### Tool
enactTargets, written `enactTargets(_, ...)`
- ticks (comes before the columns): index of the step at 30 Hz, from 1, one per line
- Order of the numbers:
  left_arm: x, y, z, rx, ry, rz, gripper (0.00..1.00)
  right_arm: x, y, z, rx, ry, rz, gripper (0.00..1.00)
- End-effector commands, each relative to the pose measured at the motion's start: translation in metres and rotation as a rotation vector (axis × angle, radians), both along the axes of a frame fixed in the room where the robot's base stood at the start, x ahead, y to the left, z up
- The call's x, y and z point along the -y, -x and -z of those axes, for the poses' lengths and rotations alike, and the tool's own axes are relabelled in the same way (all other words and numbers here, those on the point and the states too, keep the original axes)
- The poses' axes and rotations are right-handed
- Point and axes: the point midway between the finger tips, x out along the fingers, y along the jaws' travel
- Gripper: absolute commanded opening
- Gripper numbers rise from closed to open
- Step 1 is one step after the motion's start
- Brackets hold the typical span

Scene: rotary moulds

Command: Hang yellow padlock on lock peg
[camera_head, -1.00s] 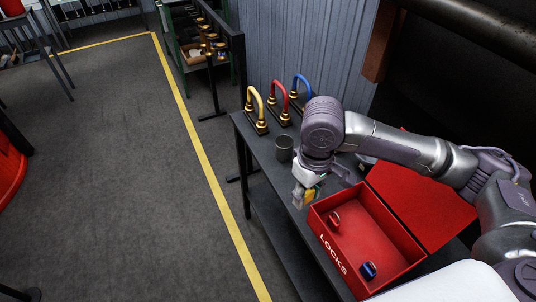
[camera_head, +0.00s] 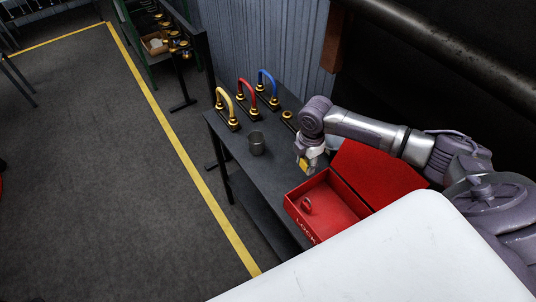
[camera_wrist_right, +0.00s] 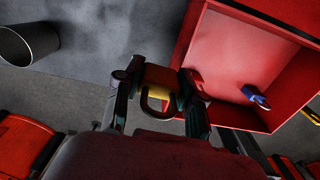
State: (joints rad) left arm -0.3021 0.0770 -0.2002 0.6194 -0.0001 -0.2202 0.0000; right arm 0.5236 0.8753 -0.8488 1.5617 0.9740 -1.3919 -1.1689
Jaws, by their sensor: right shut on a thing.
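The yellow padlock (camera_head: 303,168) is between the fingers of my right gripper (camera_head: 308,163), held above the bench beside the red box. In the right wrist view the padlock (camera_wrist_right: 158,94) is between the two fingers, its dark shackle loop towards the camera. My right gripper is shut on it. I cannot pick out a lock peg for certain. Upright yellow (camera_head: 226,100), red (camera_head: 247,92) and blue (camera_head: 268,82) arches stand on dark bases with gold fittings at the back of the bench. My left gripper is not in view.
The open red LOCKS box (camera_head: 294,209) holds a red padlock (camera_head: 307,204); the wrist view shows a blue padlock (camera_wrist_right: 255,97) in it. A grey cup (camera_head: 257,144) stands on the dark bench (camera_head: 275,181). My white body hides the box's near end.

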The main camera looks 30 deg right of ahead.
Motion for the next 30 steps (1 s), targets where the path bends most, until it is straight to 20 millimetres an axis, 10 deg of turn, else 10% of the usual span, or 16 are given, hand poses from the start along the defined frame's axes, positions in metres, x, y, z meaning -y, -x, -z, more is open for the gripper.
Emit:
enactTargets(18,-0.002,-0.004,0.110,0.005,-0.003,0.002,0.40,-0.067,-0.070,0.070,0.004,0.001,-0.042,0.01)
enactTargets(30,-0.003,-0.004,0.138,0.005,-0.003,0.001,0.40,-0.079,-0.081,0.086,-0.001,0.003,-0.040,0.01)
